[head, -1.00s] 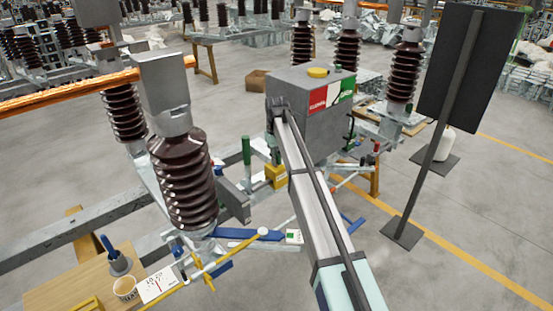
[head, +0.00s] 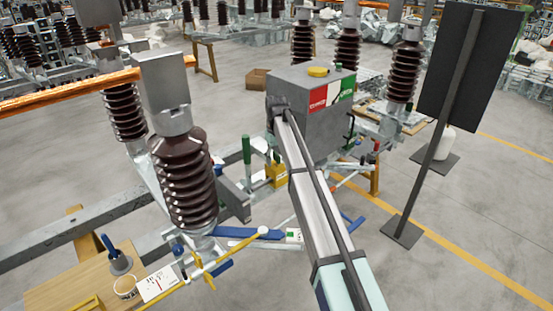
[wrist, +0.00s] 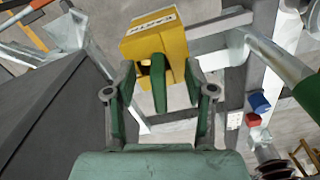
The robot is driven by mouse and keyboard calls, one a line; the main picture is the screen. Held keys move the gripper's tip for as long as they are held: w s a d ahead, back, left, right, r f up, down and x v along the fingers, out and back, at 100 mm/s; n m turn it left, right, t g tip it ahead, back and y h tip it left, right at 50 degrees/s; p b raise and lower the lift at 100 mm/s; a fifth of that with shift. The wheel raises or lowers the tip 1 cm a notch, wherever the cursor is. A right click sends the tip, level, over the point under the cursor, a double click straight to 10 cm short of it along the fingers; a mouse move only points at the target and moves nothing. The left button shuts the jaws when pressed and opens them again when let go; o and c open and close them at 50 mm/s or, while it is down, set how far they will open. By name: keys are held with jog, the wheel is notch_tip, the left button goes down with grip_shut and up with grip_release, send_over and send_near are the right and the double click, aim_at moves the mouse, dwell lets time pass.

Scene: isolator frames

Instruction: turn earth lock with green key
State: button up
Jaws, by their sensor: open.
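The earth lock is a yellow box with a white label; it shows at the top of the wrist view (wrist: 160,36) and, small, in the middle of the head view (head: 277,174). The green key (wrist: 158,84) stands upright at the lock's near face. My gripper (wrist: 160,90) is open, with one finger on each side of the key. Gaps show between the key and the fingers, so it is not gripped. The lock's keyhole is hidden behind the key, and I cannot tell how far it is turned.
A green-handled lever (head: 246,150) stands left of the lock; its pole also passes right of my gripper in the wrist view. A grey box (head: 318,115) with red and green panels is close behind my arm. A brown ribbed insulator (head: 183,182) stands left.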

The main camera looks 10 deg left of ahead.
jog(key=o, duration=0.6)
jog(key=shift+c, duration=0.2)
notch_tip(320, 180, up, 12)
dwell(0.3)
